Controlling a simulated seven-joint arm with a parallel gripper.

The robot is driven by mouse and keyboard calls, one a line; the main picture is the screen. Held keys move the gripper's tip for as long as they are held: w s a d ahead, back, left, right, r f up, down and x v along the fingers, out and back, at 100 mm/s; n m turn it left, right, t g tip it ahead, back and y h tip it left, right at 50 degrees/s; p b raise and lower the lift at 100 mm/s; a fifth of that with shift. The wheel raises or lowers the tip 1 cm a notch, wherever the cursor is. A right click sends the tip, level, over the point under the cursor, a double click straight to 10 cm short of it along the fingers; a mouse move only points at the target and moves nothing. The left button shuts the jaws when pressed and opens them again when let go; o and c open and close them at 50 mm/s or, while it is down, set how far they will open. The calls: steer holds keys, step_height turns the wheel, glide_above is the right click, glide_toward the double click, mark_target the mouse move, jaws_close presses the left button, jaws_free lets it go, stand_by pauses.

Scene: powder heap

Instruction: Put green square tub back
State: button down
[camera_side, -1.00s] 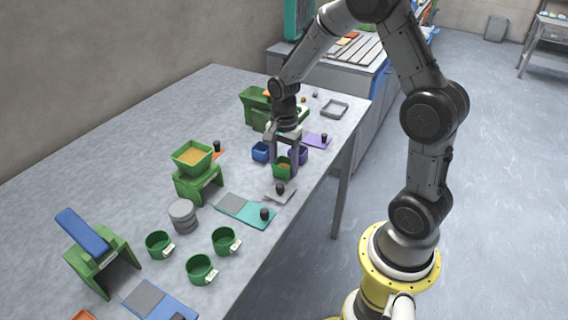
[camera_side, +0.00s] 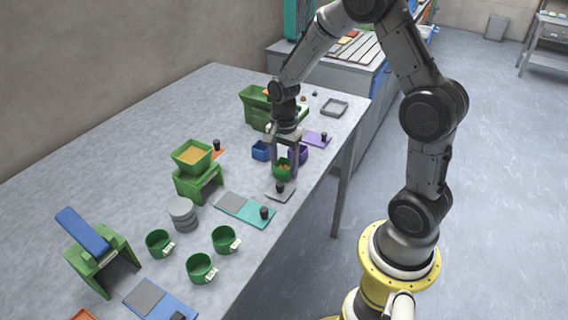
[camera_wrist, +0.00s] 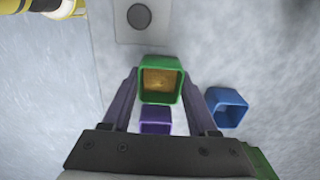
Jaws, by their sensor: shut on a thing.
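The green square tub (camera_side: 283,170) holds orange powder at its bottom; in the wrist view (camera_wrist: 162,80) I look down into it. My gripper (camera_side: 284,168) is shut on the tub, with one finger on each side of it, and points straight down; its fingers also show in the wrist view (camera_wrist: 164,97). The tub is upright, at or just above the table; I cannot tell whether it touches. A purple square tub (camera_wrist: 156,121) is close behind it, and a blue square tub (camera_side: 261,151) stands to one side.
A grey plate with a black knob (camera_side: 280,190) lies close in front of the green tub. A purple plate with a knob (camera_side: 318,139) is behind. A green hopper with orange powder (camera_side: 193,157), several green cups (camera_side: 201,268) and grey discs (camera_side: 182,214) stand to the left.

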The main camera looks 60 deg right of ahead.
steer(key=shift+f, duration=0.15)
steer(key=shift+c, duration=0.5)
jaws_free()
steer(key=shift+o, duration=0.5)
steer(key=shift+r, duration=3.55)
steer(key=shift+a, duration=0.1)
